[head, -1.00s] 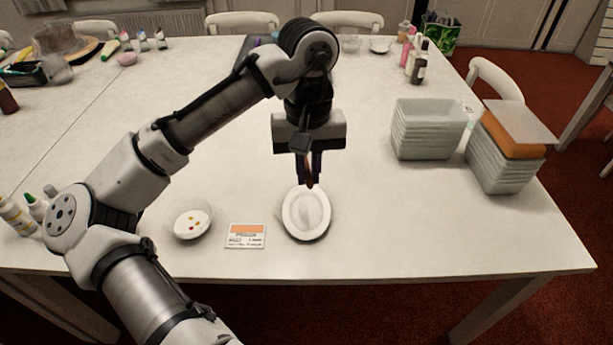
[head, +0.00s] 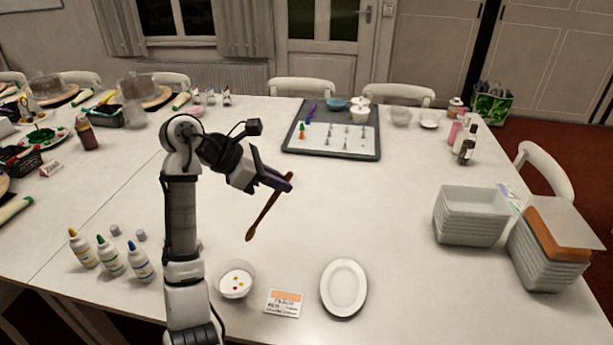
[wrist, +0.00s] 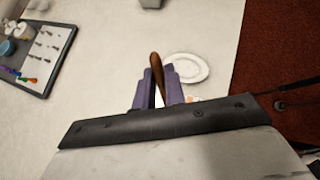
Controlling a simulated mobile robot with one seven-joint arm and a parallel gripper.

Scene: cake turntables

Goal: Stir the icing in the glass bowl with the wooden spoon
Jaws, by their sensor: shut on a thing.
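The wooden spoon (head: 267,212) is brown and hangs tilted from my gripper (head: 276,181), its lower end down and to the left, in the air above the table. My gripper is shut on it, and the spoon also shows between the purple fingers in the wrist view (wrist: 156,68). The glass bowl (head: 222,292) stands near the table's front edge, below and left of the spoon. White icing (head: 237,284) with a few red and yellow spots lies in it. The spoon is apart from the bowl.
A white oval plate (head: 344,287) and a printed card (head: 285,303) lie right of the bowl. Several capped bottles (head: 110,256) stand to the left. Stacked grey tubs (head: 470,215) stand at the right. A dark tray (head: 331,150) with piping tips lies behind. The table's middle is clear.

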